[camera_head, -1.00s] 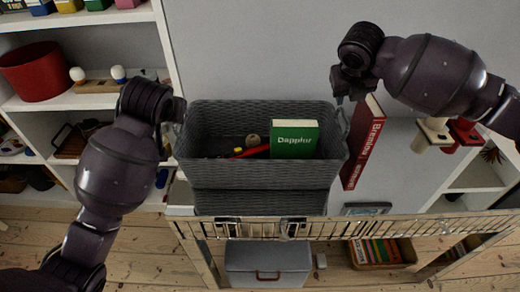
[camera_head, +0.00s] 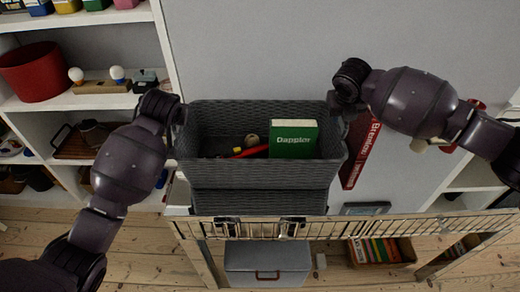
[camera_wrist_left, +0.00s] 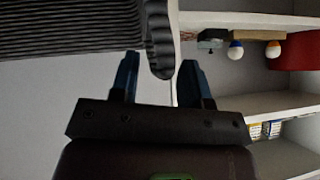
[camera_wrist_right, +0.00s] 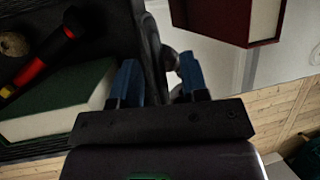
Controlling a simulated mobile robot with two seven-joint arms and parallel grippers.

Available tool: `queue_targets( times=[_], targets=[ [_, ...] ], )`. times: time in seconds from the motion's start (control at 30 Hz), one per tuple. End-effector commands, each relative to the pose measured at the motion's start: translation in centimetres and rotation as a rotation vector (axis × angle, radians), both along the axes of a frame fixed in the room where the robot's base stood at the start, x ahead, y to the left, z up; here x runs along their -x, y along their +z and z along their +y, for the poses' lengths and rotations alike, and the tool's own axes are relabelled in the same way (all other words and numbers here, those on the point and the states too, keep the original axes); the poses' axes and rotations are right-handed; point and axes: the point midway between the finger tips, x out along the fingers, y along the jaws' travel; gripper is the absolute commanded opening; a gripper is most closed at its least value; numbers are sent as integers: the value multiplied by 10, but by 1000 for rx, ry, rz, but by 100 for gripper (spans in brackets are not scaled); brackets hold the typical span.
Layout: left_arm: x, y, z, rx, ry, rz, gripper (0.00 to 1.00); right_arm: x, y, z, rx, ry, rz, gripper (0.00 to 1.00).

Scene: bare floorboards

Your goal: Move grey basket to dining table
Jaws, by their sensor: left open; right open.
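The grey woven basket (camera_head: 260,175) stands on a narrow rack in the middle of the head view. It holds a green book (camera_head: 293,139), a ball and a red-and-black item. My left gripper (camera_head: 178,118) is at the basket's left rim. In the left wrist view its open fingers (camera_wrist_left: 161,80) straddle the rim's end (camera_wrist_left: 158,40). My right gripper (camera_head: 340,105) is at the basket's right rim. In the right wrist view its open fingers (camera_wrist_right: 158,82) stand on either side of the rim (camera_wrist_right: 150,45). I cannot tell whether they touch it. No dining table is visible.
A red book (camera_head: 362,150) stands close to the basket's right side. The rack's slatted edge (camera_head: 350,227) runs in front, with a grey box (camera_head: 267,262) below. White shelves (camera_head: 95,100) stand at left, with a red bucket (camera_head: 35,72). Floorboards show at lower left.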

Motion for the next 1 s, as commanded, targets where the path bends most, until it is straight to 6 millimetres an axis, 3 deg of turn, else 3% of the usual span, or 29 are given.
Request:
queue_targets(
  times=[0.47, 0.77, 1.0],
  targets=[
    [-7, -7, 1, 0, 0, -1, 42, -4, -9, -2, 0, 1, 0, 41],
    [-7, -7, 1, 0, 0, 0, 0, -4, -9, -2, 0, 1, -1, 0],
    [-7, -7, 1, 0, 0, 0, 0, -4, -9, -2, 0, 1, -1, 0]
  ],
)
